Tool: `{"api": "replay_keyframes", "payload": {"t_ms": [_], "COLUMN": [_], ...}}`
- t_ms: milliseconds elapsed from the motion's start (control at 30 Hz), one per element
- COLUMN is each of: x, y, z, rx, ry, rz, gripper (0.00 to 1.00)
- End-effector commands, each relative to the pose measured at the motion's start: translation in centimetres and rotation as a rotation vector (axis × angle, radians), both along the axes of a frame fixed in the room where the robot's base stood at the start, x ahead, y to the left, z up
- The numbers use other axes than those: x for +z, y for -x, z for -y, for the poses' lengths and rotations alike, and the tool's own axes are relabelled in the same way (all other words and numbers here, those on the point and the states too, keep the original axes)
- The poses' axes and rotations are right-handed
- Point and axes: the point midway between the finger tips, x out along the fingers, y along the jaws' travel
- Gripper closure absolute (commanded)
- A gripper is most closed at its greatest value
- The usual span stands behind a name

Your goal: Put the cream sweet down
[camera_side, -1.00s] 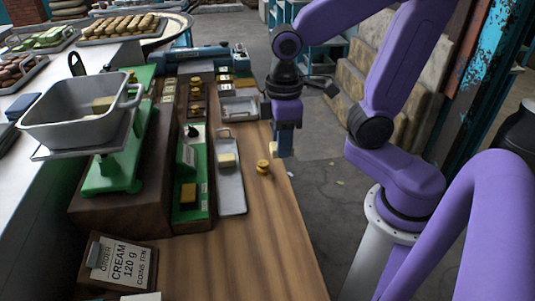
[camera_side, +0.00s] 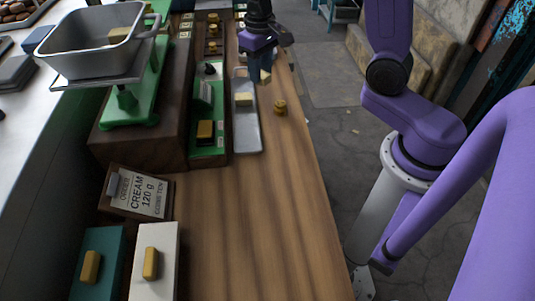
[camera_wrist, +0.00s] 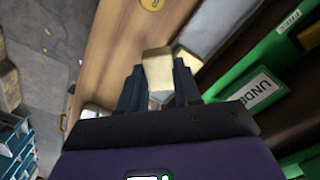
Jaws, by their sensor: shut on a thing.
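My gripper (camera_side: 262,72) is shut on a pale cream sweet (camera_wrist: 157,72), held between its two fingers. In the side view the held sweet (camera_side: 265,76) shows at the fingertips, above the table and behind the brass weight. Another cream sweet (camera_side: 243,99) lies on the long grey metal tray (camera_side: 246,138); it shows partly behind the held one in the wrist view (camera_wrist: 187,60). A grey pan (camera_side: 95,45) on a green scale (camera_side: 140,100) stands at the left, with a sweet (camera_side: 130,34) in it. The order card (camera_side: 142,192) reads CREAM 120 g.
A small brass weight (camera_side: 280,107) stands on the wooden table (camera_side: 245,220) right of the tray. A green unit (camera_side: 207,140) adjoins the tray's left. A teal block (camera_side: 97,265) and a white block (camera_side: 153,262) bear golden bars at the front. The table's front middle is bare.

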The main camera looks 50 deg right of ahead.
Motion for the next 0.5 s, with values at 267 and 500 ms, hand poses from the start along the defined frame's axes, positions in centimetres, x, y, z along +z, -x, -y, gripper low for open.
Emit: {"api": "replay_keyframes", "payload": {"t_ms": [267, 500], "x": [2.5, 4.3], "y": [4.6, 10.4], "z": [-8.6, -14.4], "rx": [-0.129, -0.272], "ry": [-0.002, -0.002], "rz": [0.003, 0.002], "gripper": [0.96, 0.96]}}
